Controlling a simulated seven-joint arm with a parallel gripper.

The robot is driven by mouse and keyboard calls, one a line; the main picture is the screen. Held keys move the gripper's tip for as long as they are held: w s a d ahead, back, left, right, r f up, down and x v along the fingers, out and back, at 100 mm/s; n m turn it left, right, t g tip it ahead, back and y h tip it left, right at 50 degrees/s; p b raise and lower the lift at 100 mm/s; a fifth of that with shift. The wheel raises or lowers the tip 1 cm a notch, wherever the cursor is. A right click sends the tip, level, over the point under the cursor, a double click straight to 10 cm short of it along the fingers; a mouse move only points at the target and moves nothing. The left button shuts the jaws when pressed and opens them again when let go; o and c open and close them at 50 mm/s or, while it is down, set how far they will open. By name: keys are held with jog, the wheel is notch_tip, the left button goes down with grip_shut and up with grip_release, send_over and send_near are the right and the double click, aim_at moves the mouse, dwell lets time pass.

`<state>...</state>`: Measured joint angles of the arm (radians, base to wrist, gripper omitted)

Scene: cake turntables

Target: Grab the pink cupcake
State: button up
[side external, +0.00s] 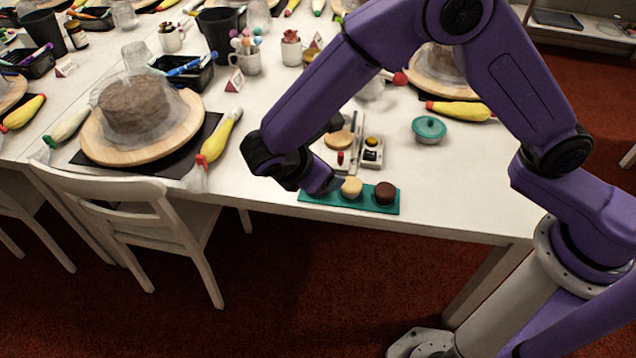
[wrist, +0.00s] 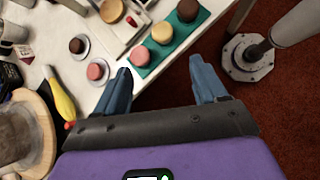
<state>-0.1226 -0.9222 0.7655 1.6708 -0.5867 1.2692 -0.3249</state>
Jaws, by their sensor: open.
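In the wrist view, a pink cupcake (wrist: 139,56) sits at the near end of a teal tray (wrist: 148,70), beside a yellow cupcake (wrist: 162,33) and a dark brown one (wrist: 187,10). A second pink round cake (wrist: 96,71) sits on a small saucer to the left. My gripper (wrist: 161,65) is open with nothing between its fingers; the tray's pink cupcake appears near its left fingertip. In the side view, my gripper (side external: 325,184) is at the tray's left end and hides the pink cupcake. The tray (side external: 345,201) and the yellow cupcake (side external: 351,187) show there.
A brown round cake (wrist: 76,46) sits on another saucer in the wrist view. A large cake on a wooden turntable (side external: 190,135) is at left. The table's front edge runs close to the tray.

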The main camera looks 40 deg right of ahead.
jog(key=w+a+f+n+t+h, duration=0.2)
jog(key=a+f, duration=0.1)
jog(key=f, duration=0.4)
jog(key=w+a+f+n+t+h, duration=0.1)
jog(key=w+a+f+n+h, duration=0.15)
jog(key=f, duration=0.35)
jog(key=shift+y, duration=0.25)
jog(key=x, duration=1.1)
jog(key=shift+r+x, duration=0.15)
jog(key=shift+x, duration=1.2)
jog(key=shift+r+x, duration=0.15)
jog(key=shift+x, duration=1.15)
jog(key=shift+w, duration=0.1)
jog(key=c, duration=0.8)
